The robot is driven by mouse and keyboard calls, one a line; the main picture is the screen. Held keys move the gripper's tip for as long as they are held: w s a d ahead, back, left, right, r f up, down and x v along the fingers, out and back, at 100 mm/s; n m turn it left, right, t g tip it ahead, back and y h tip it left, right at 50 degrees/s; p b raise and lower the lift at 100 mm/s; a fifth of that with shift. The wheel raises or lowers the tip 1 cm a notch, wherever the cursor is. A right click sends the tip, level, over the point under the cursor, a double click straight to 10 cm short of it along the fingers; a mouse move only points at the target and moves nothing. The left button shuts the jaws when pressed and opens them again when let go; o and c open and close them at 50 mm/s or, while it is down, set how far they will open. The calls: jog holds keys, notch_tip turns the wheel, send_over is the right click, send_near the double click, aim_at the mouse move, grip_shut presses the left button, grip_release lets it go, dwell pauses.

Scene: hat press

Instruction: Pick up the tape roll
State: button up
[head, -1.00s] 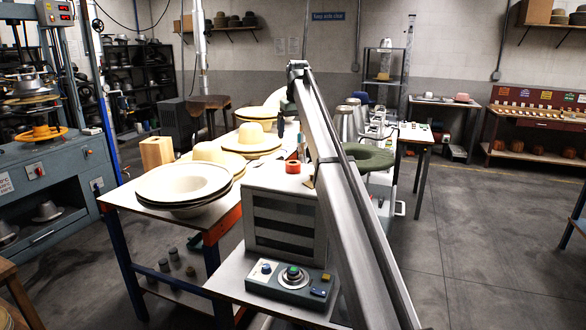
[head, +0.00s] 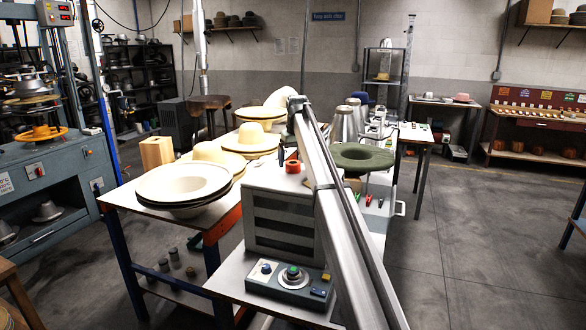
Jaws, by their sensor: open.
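The tape roll, an orange-red ring (head: 293,167), sits on top of the light grey cabinet (head: 283,180) in the middle of the head view. My gripper (head: 282,157) shows only as a small dark piece just left of and slightly above the roll, partly hidden by my arm. It is open and holds nothing that I can see. I cannot tell whether it touches the roll.
Hats with wide brims (head: 185,183) are stacked on the table to the left. A green hat (head: 363,157) lies right of my arm, with small coloured clips (head: 368,199) in front of it. A control box (head: 290,281) stands at the front.

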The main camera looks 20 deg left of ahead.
notch_tip(320, 180, down, 2)
jog(key=shift+w+a, duration=0.1)
jog(key=c, duration=1.1)
